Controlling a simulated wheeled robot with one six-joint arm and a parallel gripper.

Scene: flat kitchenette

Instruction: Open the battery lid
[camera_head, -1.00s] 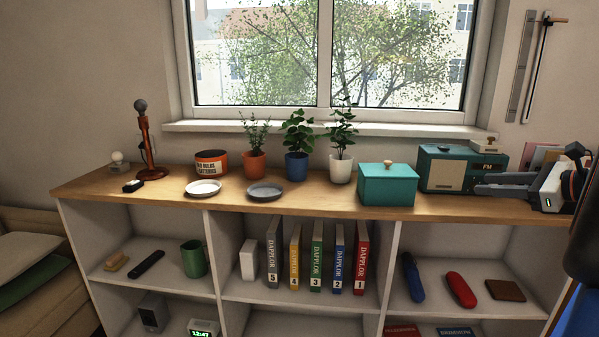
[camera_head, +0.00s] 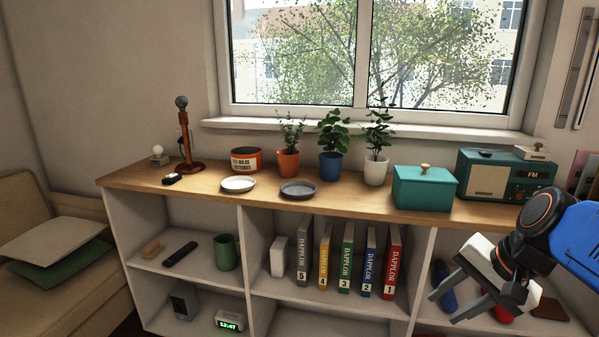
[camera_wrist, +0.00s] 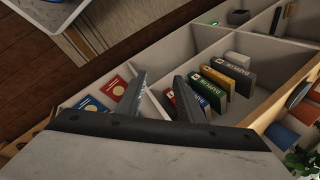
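No part marked as a battery lid can be made out. A teal radio (camera_head: 505,174) marked FM stands at the right on the shelf top; a small pale piece with a dark knob (camera_head: 535,152) sits on it. A teal box (camera_head: 424,190) with a wooden-knobbed lid stands left of it. An orange tin (camera_head: 246,160) has a label that seems to read old bulbs and batteries. My gripper (camera_head: 452,303) is open and empty, in front of the shelf's right part and below the top. The wrist view shows its two fingers apart (camera_wrist: 160,80), nothing between them.
Three potted plants, two plates (camera_head: 238,184) and a red lamp-like stand (camera_head: 187,140) are on the wooden top (camera_head: 340,198). A green mug (camera_head: 228,252) and a clock (camera_head: 229,320) are at left. A cushioned seat (camera_head: 40,240) is far left.

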